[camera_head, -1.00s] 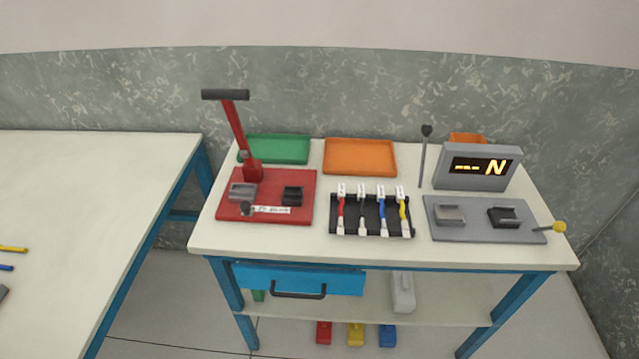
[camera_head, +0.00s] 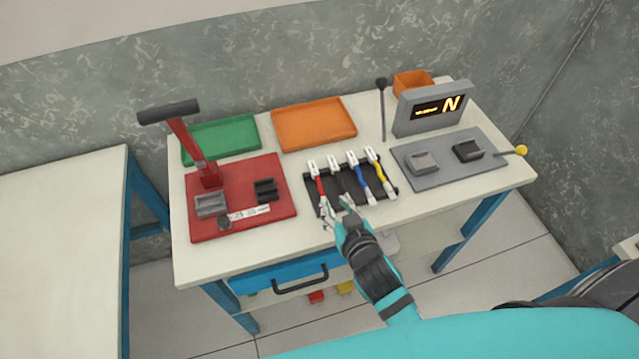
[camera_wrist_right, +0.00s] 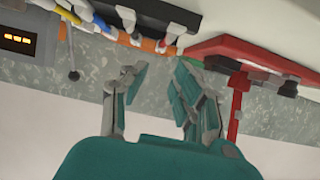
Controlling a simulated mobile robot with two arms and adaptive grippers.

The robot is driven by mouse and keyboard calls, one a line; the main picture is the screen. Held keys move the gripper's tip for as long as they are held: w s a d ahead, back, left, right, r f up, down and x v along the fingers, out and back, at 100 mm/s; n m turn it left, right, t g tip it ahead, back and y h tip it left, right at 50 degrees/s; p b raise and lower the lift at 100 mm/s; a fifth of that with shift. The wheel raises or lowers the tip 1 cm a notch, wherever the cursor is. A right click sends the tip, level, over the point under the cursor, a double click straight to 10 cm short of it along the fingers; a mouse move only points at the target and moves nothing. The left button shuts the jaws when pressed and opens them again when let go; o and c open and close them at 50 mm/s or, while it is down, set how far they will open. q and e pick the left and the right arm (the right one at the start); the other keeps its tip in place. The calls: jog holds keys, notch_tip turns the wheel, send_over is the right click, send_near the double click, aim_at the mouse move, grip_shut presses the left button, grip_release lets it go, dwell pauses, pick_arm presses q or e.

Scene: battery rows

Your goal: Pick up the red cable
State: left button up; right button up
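The red cable (camera_head: 319,188) lies in the black rack (camera_head: 390,180) on the white table, at the left end of a row of cables. It has white connector ends. Beside it, left to right, are a black cable, a blue cable (camera_head: 361,183) and a yellow cable (camera_head: 381,172). My right gripper (camera_head: 337,211) is at the front edge of the rack, close to the near end of the red cable. In the right wrist view its fingers (camera_wrist_right: 160,80) are apart with nothing between them. I cannot tell whether it touches the cable. My left gripper is not in view.
A red press (camera_head: 270,172) with a tall lever stands left of the rack. A grey fixture plate (camera_head: 440,172) and a display (camera_head: 430,108) are on the right. Green (camera_head: 222,140) and orange (camera_head: 313,124) trays lie behind. A blue drawer (camera_head: 285,270) is below.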

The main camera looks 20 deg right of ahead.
aim_at(319, 183)
jog(key=x, duration=0.5)
jog(key=shift+w+a, duration=0.15)
jog(key=shift+a, duration=0.05)
jog(key=shift+w+f+p, duration=0.2)
jog(key=shift+w+p, duration=0.1)
jog(key=shift+w, duration=0.05)
jog(key=x, duration=0.4)
jog(key=shift+w+a+f+p, duration=0.1)
jog(key=shift+f+p, duration=0.15)
jog(key=shift+p, duration=0.15)
jog(key=shift+w+f, duration=0.2)
jog(key=shift+w, duration=0.2)
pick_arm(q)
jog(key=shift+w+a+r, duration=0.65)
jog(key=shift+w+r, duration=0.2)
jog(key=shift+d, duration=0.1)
pick_arm(e)
jog(key=shift+s, duration=0.1)
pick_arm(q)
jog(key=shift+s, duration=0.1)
pick_arm(e)
grip_shut()
